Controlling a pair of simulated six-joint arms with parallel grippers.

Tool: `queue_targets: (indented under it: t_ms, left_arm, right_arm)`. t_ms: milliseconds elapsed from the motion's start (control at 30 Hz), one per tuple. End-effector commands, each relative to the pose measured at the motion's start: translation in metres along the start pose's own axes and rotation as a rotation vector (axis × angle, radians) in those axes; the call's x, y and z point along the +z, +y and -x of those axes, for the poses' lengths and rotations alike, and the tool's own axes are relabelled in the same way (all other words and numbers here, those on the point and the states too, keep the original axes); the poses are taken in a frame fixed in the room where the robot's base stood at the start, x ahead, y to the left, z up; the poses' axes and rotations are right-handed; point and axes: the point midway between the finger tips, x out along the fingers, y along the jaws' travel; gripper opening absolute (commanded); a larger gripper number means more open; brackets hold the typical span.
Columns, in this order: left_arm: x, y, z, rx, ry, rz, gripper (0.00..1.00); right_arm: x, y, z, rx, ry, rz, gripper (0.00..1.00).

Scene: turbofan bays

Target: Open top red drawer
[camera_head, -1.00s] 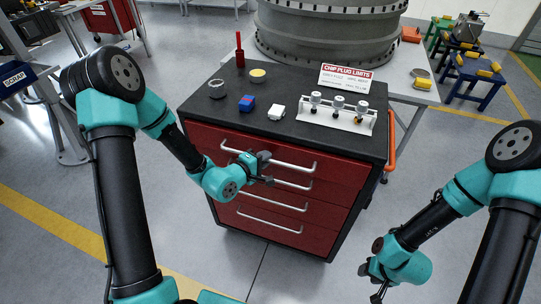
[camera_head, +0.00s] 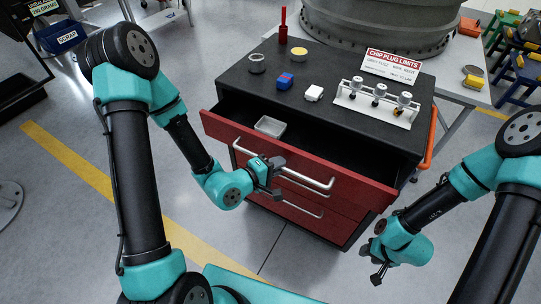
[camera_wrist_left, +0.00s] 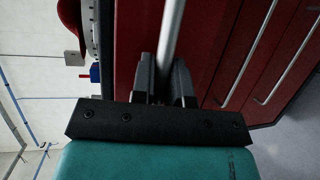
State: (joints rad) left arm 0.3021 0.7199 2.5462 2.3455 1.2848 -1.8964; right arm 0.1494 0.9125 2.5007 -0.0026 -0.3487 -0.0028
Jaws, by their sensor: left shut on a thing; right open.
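The top red drawer (camera_head: 350,181) of the black-topped cabinet stands pulled out, and its dark inside shows in the head view. A small clear tray (camera_head: 269,127) lies inside at its left. My left gripper (camera_head: 275,170) is shut on the top drawer's silver handle (camera_head: 310,182), left of the handle's middle. In the left wrist view the handle bar (camera_wrist_left: 171,40) runs between the two fingers of the left gripper (camera_wrist_left: 163,75). My right gripper (camera_head: 374,262) is open and empty, to the right of the cabinet and apart from it.
Lower drawers (camera_head: 305,212) are shut. Floor in front is clear.

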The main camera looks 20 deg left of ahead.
Motion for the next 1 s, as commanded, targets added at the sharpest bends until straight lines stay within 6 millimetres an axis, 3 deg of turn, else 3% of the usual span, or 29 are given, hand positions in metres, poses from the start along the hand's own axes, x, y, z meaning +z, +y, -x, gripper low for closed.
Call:
queue_targets:
  t_ms: [367, 400, 633, 1000]
  left_arm:
    - [0.0032, -0.0016, 0.0002, -0.004, -0.005, 0.000, 0.00]
    - [0.0032, -0.0015, 0.0002, -0.004, -0.005, 0.000, 0.19]
    - [0.0036, -0.0008, 0.0003, -0.001, -0.006, -0.001, 0.40]
    - [0.0061, 0.0001, 0.0002, -0.001, -0.015, -0.003, 0.40]
  right_arm:
    - [0.0001, 0.0004, 0.0001, 0.000, 0.000, -0.001, 0.43]
    - [0.0001, 0.0003, 0.0001, 0.000, 0.000, -0.001, 0.43]
    - [0.0001, 0.0003, 0.0001, 0.000, 0.000, -0.001, 0.43]
    - [0.0001, 0.0003, 0.0001, 0.000, 0.000, -0.001, 0.43]
